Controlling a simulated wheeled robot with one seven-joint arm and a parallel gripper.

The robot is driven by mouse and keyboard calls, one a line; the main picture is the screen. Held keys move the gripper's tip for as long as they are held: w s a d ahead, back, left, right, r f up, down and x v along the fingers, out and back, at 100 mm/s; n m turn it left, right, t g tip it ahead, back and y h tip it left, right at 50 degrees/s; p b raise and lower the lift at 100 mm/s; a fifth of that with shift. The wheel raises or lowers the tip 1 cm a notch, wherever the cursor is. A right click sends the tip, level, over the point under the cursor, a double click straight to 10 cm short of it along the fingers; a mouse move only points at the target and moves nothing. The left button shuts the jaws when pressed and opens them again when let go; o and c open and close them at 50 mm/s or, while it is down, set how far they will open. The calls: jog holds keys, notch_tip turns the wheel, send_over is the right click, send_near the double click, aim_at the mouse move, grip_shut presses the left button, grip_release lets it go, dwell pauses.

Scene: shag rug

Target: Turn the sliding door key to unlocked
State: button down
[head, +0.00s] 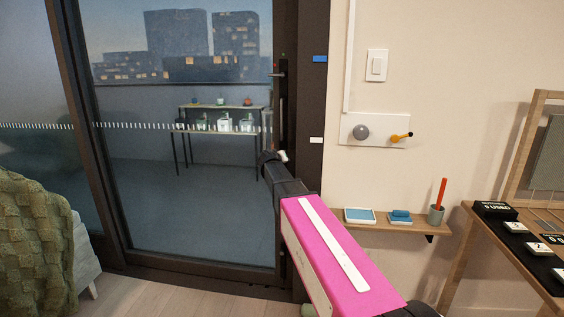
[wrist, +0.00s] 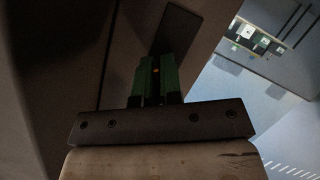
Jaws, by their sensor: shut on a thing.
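The sliding door (head: 190,215) is a tall glass pane in a dark frame. A dark handle bar (head: 282,105) with a small lever (head: 277,74) is on its right stile, with small red and green dots just above. My pink arm reaches up to this stile. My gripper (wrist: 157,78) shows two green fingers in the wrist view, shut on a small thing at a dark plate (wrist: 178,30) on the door. I take it to be the key; it is almost wholly hidden between the fingers. Its turned position cannot be told. In the head view my fingertips are hidden.
A small shelf (head: 385,222) and a desk (head: 520,255) stand at lower right. A green-draped seat (head: 35,235) is at left.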

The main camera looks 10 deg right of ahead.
jog(key=m+y, duration=0.2)
jog(key=m, duration=0.2)
jog(key=shift+y, duration=0.3)
jog(key=shift+m+t, duration=0.3)
dwell(0.3)
jog(key=c, duration=1.3)
grip_release()
jog(key=shift+s, duration=0.1)
jog(key=v, duration=1)
jog(key=shift+s+r, duration=0.15)
jog(key=shift+s, duration=0.2)
